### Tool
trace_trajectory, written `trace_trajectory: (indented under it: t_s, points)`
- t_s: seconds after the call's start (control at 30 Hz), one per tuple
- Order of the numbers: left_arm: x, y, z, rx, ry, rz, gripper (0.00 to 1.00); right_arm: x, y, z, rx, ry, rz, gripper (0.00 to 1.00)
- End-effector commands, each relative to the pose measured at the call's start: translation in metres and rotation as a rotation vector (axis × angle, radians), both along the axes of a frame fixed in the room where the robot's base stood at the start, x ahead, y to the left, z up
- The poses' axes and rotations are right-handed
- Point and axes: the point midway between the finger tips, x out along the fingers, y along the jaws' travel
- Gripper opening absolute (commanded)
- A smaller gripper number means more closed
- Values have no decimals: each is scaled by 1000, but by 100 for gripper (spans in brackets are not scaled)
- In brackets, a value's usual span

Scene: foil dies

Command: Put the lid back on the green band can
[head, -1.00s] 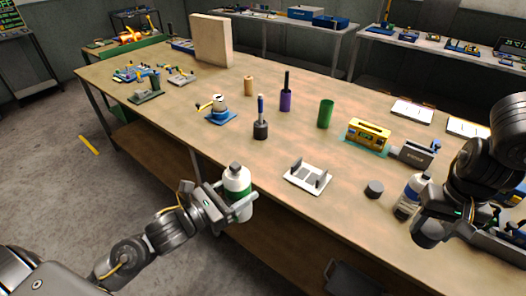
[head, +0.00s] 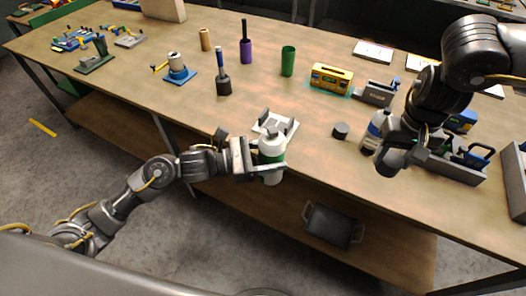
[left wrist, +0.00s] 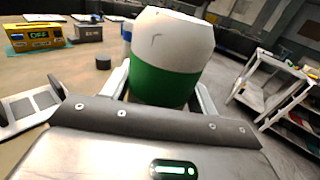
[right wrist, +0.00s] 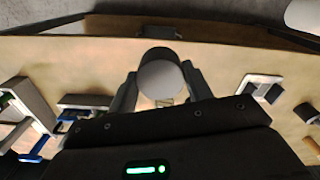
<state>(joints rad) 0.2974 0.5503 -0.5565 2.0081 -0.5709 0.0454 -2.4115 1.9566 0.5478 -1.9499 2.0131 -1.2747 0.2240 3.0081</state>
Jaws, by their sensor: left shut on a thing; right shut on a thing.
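The green band can (head: 272,160) is white with a green band, and my left gripper (head: 262,166) is shut on it. It is held about upright near the table's front edge, in front of the white fixture. The can also fills the middle of the left wrist view (left wrist: 168,78); the far side of its top is hidden there. My right gripper (head: 394,157) points down beside the blue-banded bottle, shut on a grey round piece (right wrist: 160,78), which looks like the lid. The two grippers are well apart.
A white fixture (head: 276,122) with grey uprights lies behind the can. A dark round cap (head: 340,130) stands on the table between the grippers. The blue-banded bottle (head: 374,130) is beside my right gripper. A yellow box (head: 330,78) and green cylinder (head: 288,60) stand farther back.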

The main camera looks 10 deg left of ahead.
Motion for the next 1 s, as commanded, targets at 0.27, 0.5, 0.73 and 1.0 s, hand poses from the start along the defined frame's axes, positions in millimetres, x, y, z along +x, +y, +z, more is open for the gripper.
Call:
trace_trajectory:
  t_s: [0.27,0.5,0.73,1.0]
  points:
    - [0,0,0,0,0,0,12,0,0,0,0,0,0,29]
    - [0,0,1,-1,-1,1,12,9,24,19,-1,-4,60,29]
    - [0,0,1,-2,-2,1,12,31,95,59,-3,-7,250,29]
    - [0,0,1,-2,-2,1,12,29,187,99,-2,-3,938,29]
